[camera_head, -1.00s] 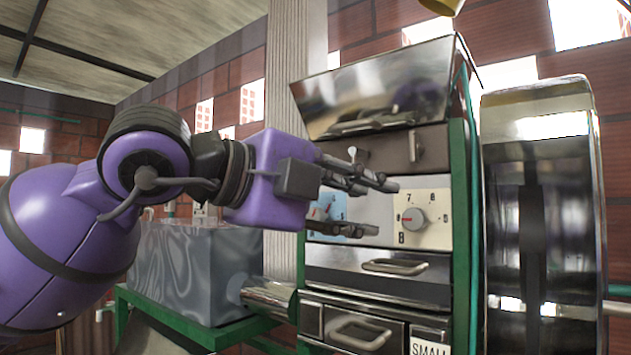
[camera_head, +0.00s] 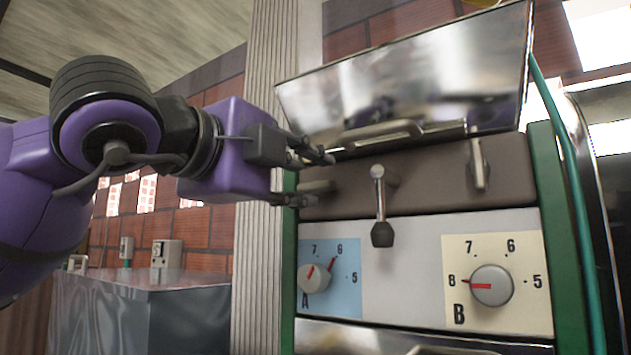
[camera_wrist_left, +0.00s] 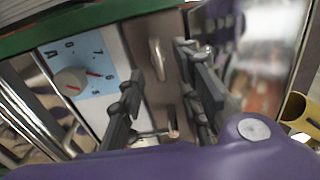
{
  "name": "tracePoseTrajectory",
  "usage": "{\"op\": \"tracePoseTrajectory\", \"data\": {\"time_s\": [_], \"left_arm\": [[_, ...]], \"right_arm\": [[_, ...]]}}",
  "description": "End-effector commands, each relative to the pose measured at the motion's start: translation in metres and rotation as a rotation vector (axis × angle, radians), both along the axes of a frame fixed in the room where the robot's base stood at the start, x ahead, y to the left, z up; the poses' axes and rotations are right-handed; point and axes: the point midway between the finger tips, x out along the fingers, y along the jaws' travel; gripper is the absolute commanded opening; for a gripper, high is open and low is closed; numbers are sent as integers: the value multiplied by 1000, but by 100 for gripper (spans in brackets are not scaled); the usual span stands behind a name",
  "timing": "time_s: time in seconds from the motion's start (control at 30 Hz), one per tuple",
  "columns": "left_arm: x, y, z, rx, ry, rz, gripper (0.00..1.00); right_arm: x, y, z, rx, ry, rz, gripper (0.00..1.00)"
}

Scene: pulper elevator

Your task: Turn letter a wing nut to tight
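The letter A wing nut (camera_head: 317,187) is a small grey piece on the brown panel above the blue letter A dial plate (camera_head: 347,270). It looks roughly level in the head view and is partly hidden by my gripper. My left gripper (camera_head: 324,180) is open beside it, with one finger above and one below. In the left wrist view the wing nut (camera_wrist_left: 157,60) shows between the spread fingers (camera_wrist_left: 161,64); I cannot tell whether they touch it. My right gripper is not in view.
A lever (camera_head: 380,205) hangs down from the panel's middle. A second wing nut (camera_head: 479,163) stands upright at right, above the letter B dial (camera_head: 491,285). The shiny hopper (camera_head: 405,85) overhangs the panel. A metal box (camera_head: 150,310) stands at lower left.

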Motion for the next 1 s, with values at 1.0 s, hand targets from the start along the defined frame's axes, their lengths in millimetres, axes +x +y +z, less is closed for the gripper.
{"op": "tracePoseTrajectory", "data": {"time_s": [1.0], "left_arm": [[35, -23, 0, 1, -1, -1, 0]], "right_arm": [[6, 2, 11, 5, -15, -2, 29]]}}
